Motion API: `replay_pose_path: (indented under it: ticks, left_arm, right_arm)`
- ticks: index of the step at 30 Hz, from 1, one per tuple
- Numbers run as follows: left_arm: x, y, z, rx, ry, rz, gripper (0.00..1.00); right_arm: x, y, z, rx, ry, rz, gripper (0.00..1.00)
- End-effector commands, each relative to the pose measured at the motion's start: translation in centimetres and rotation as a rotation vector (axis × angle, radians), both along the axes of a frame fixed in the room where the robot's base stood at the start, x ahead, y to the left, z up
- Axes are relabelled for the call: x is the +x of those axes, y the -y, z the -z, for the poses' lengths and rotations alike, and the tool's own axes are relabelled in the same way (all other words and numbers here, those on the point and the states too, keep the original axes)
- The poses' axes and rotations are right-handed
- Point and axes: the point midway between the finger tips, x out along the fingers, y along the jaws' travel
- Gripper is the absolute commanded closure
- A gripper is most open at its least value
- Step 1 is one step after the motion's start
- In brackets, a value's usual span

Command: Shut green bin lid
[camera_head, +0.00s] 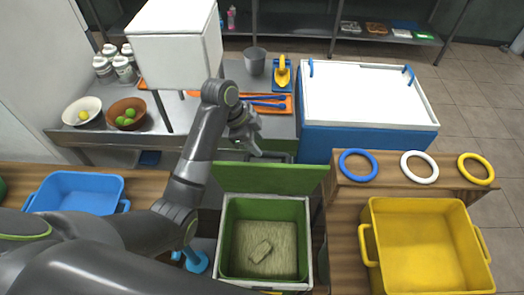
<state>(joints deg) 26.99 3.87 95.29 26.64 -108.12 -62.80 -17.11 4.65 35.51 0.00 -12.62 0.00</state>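The green bin (227,240) stands open at the lower centre, with a pale rim and a light lump (260,251) on its floor. Its green lid (285,179) is raised at the bin's far edge. My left arm reaches in from the left, and my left gripper (254,146) is just beyond the lid's top edge, above the far counter. The gripper is small here and I cannot tell how far its fingers are apart, nor whether it touches the lid. My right gripper does not show.
A yellow crate (375,235) and blue, white and yellow rings sit on the wooden counter (345,225) at right. A blue tub (75,190) is at left. Behind are a white-lidded blue cooler (365,145), a white box (175,60), bowls (126,112) and an orange tray.

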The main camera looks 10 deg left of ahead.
Motion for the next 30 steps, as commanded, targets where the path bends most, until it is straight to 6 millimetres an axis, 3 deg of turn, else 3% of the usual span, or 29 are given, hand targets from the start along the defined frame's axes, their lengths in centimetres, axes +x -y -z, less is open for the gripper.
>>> replay_pose_path:
  ticks: [3, 9, 20, 29, 30]
  left_arm:
    - [0.2, 0.8, 1.9, -0.001, -0.005, 0.001, 0.62]
    - [0.6, 1.5, 3.8, 0.000, -0.003, 0.001, 0.62]
    - [0.7, 1.6, 4.3, 0.001, 0.000, 0.001, 0.62]
    - [0.7, 1.6, 4.3, 0.001, 0.000, 0.001, 1.00]
    - [0.7, 1.6, 4.3, 0.001, 0.000, 0.001, 1.00]
  right_arm:
    - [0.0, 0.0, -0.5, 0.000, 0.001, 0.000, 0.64]
    - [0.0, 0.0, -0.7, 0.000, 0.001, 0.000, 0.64]
    - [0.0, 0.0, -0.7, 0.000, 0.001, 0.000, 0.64]
    - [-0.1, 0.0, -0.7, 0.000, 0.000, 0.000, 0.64]
    - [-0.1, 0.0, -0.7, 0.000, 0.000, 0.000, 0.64]
